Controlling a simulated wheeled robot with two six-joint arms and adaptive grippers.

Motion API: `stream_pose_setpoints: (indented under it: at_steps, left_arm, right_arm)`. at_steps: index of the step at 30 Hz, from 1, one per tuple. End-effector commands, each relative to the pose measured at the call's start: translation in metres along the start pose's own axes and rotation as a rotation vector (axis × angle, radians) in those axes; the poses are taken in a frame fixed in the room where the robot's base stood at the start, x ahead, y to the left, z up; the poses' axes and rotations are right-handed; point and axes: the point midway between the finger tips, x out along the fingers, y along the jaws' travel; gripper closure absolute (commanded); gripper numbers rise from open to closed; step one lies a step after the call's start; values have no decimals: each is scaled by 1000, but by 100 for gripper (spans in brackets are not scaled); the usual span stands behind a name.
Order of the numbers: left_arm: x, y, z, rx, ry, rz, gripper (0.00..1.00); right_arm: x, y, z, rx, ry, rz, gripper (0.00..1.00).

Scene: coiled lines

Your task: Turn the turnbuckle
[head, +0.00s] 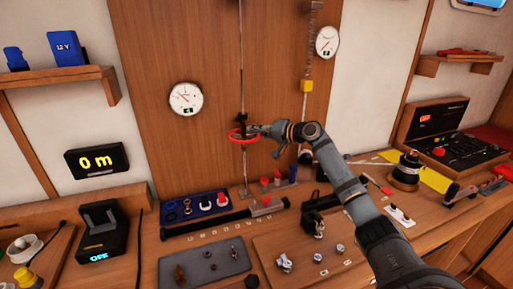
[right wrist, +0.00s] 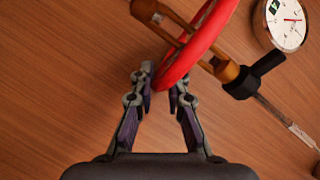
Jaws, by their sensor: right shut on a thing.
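The turnbuckle (head: 241,119) hangs on a vertical line in front of the wood panel in the head view. A red ring (head: 241,142) goes around it like a handwheel. In the right wrist view the turnbuckle shows as a brass-coloured frame (right wrist: 228,71) with a black fitting beside it, and the red ring (right wrist: 207,33) crosses it. My right gripper (head: 254,130) reaches in from the right. Its fingertips (right wrist: 160,88) are closed on the near part of the red ring. My left gripper is not in view.
A round gauge (head: 186,98) is left of the line, another gauge (head: 327,41) upper right. A second line with a spring and yellow block (head: 307,85) hangs to the right. Below, the bench holds a blue tray (head: 176,218), a black bar and a grey mat (head: 232,247) with parts.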

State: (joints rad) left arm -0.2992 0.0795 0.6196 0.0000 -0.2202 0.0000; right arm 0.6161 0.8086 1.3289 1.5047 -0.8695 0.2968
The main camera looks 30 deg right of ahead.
Motion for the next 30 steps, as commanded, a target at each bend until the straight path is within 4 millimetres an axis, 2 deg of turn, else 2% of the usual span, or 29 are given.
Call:
stream_pose_setpoints:
  at_steps: [1,4,15,30]
  left_arm:
    - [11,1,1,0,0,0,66]
    - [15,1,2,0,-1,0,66]
    - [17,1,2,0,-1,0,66]
    - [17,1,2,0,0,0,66]
  right_arm:
    - [3,4,0,-2,-25,-20,100]
    - [6,1,-2,-16,-84,-56,100]
    - [13,-2,-4,-55,-224,-139,100]
    - [14,-1,-4,-63,-252,-153,100]
